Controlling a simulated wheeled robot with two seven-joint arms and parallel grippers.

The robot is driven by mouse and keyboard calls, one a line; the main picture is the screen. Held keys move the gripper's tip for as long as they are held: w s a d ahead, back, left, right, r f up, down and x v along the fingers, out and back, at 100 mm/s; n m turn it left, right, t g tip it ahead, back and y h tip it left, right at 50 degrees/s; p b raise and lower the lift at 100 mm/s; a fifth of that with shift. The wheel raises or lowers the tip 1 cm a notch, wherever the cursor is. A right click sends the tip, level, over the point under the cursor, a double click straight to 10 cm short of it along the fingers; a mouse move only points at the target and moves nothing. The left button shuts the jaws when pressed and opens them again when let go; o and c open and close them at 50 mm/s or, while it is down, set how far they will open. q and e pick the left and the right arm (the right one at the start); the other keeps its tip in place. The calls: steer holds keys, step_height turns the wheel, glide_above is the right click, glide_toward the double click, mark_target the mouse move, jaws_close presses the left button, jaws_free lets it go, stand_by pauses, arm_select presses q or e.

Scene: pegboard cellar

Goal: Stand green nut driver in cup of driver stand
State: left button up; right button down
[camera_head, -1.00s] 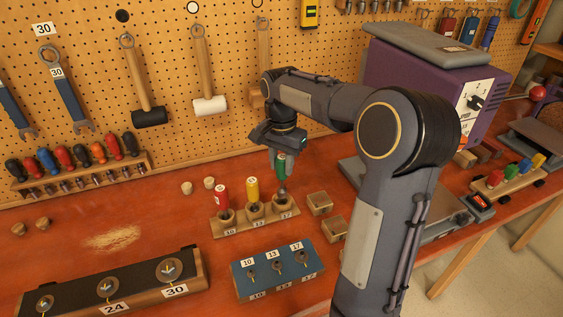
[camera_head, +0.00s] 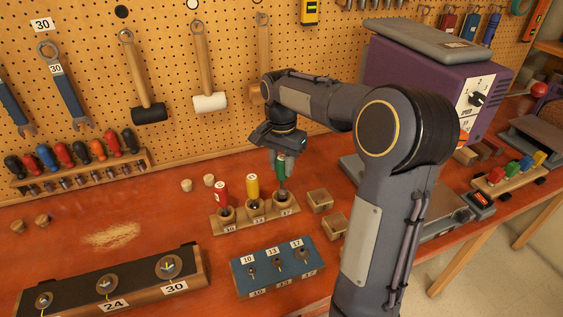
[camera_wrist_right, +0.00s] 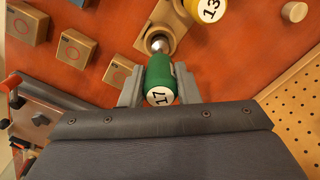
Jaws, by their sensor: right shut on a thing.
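The green nut driver (camera_head: 281,167), marked 17 on its end, is upright in my right gripper (camera_head: 280,158). In the right wrist view, the two fingers (camera_wrist_right: 160,88) are shut on both sides of its green handle (camera_wrist_right: 160,78). Its metal socket end (camera_wrist_right: 158,44) is at the mouth of the cup marked 17 (camera_wrist_right: 172,28), the right-hand cup of the wooden driver stand (camera_head: 258,224). How deep the tip sits is hard to tell. A red driver (camera_head: 221,193) and a yellow driver (camera_head: 253,187) stand in the other two cups. My left gripper is out of view.
A blue block with numbered sockets (camera_head: 278,270) lies in front of the stand. Two small wooden blocks (camera_head: 320,200) are to its right. A dark tray with round pieces (camera_head: 110,290) is at the front left. The pegboard rises behind. The red bench left of the stand is mostly clear.

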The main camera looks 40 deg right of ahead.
mark_target(281, 173)
steer(key=shift+f+b, duration=0.3)
steer(key=shift+f, duration=0.45)
steer(key=shift+f+b, duration=0.75)
steer(key=shift+f, duration=0.3)
steer(key=c, duration=1)
jaws_free()
steer(key=shift+r, duration=0.1)
